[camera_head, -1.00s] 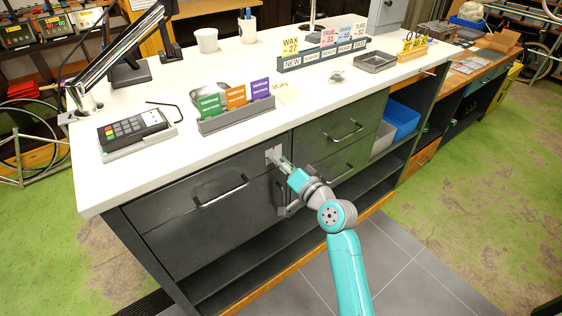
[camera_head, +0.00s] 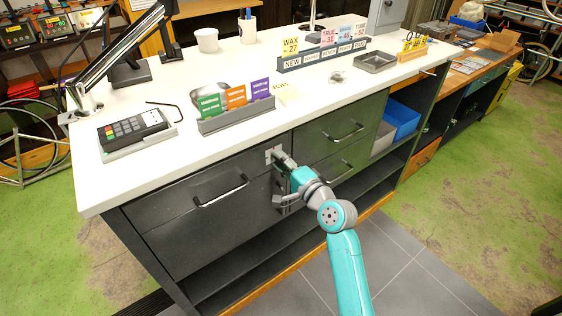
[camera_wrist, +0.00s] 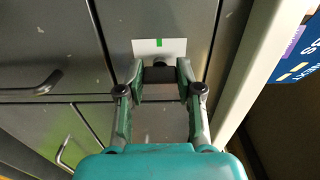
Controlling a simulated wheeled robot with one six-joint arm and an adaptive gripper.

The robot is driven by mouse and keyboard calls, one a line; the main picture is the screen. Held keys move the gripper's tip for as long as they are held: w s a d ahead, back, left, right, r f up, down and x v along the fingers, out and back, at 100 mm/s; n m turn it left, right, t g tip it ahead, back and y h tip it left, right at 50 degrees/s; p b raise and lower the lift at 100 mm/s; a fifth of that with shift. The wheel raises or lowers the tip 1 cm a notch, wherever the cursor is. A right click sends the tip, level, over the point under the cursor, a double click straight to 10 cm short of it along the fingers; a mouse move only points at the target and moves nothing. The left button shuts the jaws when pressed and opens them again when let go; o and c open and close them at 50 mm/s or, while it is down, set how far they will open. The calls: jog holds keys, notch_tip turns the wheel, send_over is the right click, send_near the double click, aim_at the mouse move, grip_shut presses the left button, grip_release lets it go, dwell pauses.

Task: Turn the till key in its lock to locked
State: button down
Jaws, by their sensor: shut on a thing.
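The lock is a pale plate with a green mark (camera_wrist: 145,47) in the wrist view. In the head view the lock plate (camera_head: 269,154) sits on the dark counter front, just under the white top. My gripper (camera_wrist: 160,75) is shut on the dark till key (camera_wrist: 160,62) in front of the plate, with a finger on each side. In the head view my gripper (camera_head: 282,160) reaches the plate, and its fingers hide the key. The key's exact angle in the lock cannot be told.
Drawers with bar handles (camera_head: 222,193) flank the lock. On the white counter top (camera_head: 235,85) stand a card terminal (camera_head: 133,128) and a rack of coloured cards (camera_head: 236,117). Open shelves with a blue bin (camera_head: 403,118) lie to the right.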

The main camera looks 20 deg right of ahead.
dwell(0.5)
jog(key=c, duration=0.8)
grip_release()
jog(key=shift+o, duration=0.2)
jog(key=shift+s+d, duration=0.1)
jog(key=v, duration=1.1)
jog(key=shift+s, duration=0.35)
jog(key=shift+d, duration=0.1)
jog(key=shift+f, duration=0.1)
